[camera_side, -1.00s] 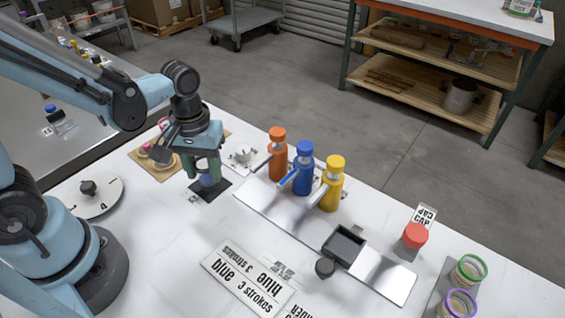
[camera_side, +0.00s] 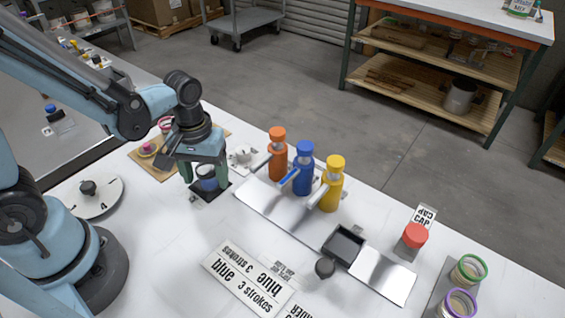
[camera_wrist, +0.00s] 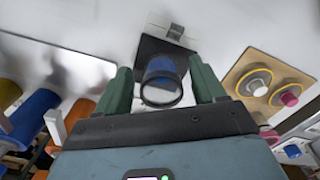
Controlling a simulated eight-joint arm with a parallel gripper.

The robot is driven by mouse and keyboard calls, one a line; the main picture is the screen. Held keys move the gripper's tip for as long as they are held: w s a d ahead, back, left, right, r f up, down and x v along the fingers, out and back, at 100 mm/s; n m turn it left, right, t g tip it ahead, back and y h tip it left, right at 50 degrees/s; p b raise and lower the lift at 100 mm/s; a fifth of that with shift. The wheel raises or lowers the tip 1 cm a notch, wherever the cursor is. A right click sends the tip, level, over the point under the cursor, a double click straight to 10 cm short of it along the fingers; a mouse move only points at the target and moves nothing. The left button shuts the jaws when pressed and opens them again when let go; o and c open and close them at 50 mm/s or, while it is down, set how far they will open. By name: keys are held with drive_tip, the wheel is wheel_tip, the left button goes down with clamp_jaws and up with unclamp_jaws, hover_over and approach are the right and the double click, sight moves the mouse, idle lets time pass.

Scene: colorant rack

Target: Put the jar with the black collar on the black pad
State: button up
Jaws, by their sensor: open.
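The jar with the black collar (camera_side: 207,184) holds something blue and stands upright on the black pad (camera_side: 211,195). In the wrist view the jar (camera_wrist: 162,70) shows its dark ring towards me, with the black pad (camera_wrist: 150,46) behind it. My gripper (camera_side: 205,178) is open, with one green finger on each side of the jar. In the wrist view there is a visible gap between each finger of my gripper (camera_wrist: 162,88) and the jar. The jar's far side is hidden.
Orange (camera_side: 278,155), blue (camera_side: 303,168) and yellow (camera_side: 331,184) pump bottles stand on a metal plate to the right. A wooden board (camera_side: 147,160) with small round pieces lies behind to the left. A white dial (camera_side: 88,198) is near my base.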

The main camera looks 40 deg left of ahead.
drive_tip(key=shift+r, duration=0.15)
wheel_tip(320, 180, up, 12)
drive_tip(key=w+a+m+t, duration=0.1)
drive_tip(key=a+m+t, duration=0.1)
drive_tip(key=m+t, duration=0.4)
drive_tip(key=shift+t, duration=0.6)
drive_tip(key=shift+w, duration=0.1)
idle(1.4)
